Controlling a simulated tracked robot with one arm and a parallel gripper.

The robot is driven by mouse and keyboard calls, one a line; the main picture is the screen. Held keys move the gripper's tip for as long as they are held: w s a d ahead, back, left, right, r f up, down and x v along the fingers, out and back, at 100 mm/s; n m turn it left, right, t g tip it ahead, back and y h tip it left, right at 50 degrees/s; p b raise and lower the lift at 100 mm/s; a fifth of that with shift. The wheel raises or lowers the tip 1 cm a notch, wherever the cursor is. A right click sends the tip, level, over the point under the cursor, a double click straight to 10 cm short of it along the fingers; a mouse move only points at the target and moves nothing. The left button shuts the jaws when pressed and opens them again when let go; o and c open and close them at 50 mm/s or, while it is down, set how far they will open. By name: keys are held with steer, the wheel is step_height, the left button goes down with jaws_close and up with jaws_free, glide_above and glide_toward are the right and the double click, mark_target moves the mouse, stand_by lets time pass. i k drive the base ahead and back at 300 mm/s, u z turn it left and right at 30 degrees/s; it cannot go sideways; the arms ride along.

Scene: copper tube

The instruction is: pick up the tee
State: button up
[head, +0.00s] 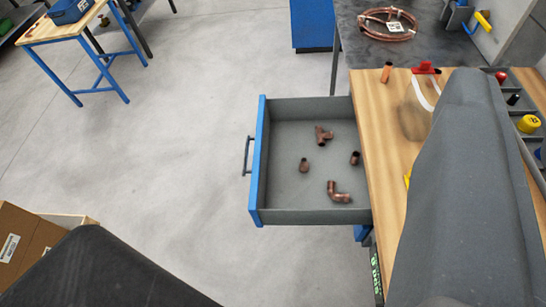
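My gripper is not in view. Large grey parts of mine fill the lower left and the right of the picture, and neither covers the tee.
The drawer has a blue front (259,160) and handle. A wooden workbench (386,110) adjoins it at the right, with a short copper tube (386,72) standing on it. A copper coil (385,24) lies on a grey table behind. Floor (190,150) left of the drawer is clear.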

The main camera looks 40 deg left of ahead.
mark_target(321, 135)
steer(key=z, duration=0.8)
steer(key=k, duration=1.25)
steer(key=u, duration=1.15)
steer(key=i, duration=1.05)
steer(key=z, duration=0.05)
